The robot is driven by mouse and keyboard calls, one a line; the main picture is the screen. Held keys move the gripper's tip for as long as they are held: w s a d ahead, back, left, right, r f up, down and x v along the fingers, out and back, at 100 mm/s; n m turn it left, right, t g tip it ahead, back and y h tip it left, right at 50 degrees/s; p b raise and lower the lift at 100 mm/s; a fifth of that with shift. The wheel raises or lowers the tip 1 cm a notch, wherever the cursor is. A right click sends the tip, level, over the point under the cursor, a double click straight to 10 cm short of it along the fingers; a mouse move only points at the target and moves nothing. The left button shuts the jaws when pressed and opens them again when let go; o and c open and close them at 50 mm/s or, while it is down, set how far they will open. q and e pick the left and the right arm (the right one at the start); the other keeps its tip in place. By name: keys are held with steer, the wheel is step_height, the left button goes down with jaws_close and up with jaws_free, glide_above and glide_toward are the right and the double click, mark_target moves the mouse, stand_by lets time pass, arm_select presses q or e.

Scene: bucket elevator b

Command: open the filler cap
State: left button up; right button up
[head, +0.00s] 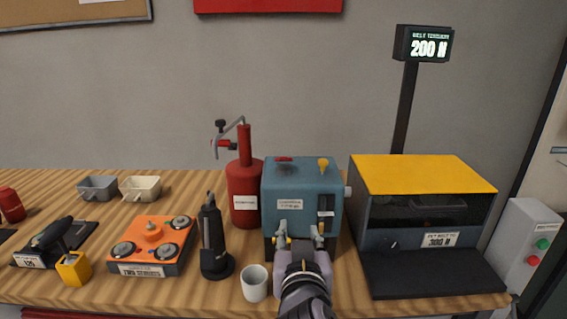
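A blue box-shaped unit (300,184) with a white label stands on the bench at the centre. On its top are a dark red cap-like part (284,159) at the left and a yellow part (323,164) at the right. I cannot tell for certain which of them is the filler cap. My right gripper (300,237) is in front of the unit's lower front, below its top. Its fingers are spread apart with nothing seen between them, and they hide part of the unit's lower front. I cannot tell whether they touch it. My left gripper is not in view.
A red canister with a pump handle (244,190) stands close to the unit's left. A black tool (212,240) and a white cup (255,283) stand at front left. A yellow-topped machine (424,173) stands to the right. The wooden bench (190,287) has bare patches at front left.

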step_height(320, 180, up, 7)
steer(key=a+t, duration=0.2)
steer(key=a, duration=0.1)
steer(key=p, duration=0.4)
glide_toward(284, 159)
steer(key=w, duration=0.9)
steer(key=shift+w+f, duration=0.25)
steer(key=shift+f, duration=0.05)
jaws_close()
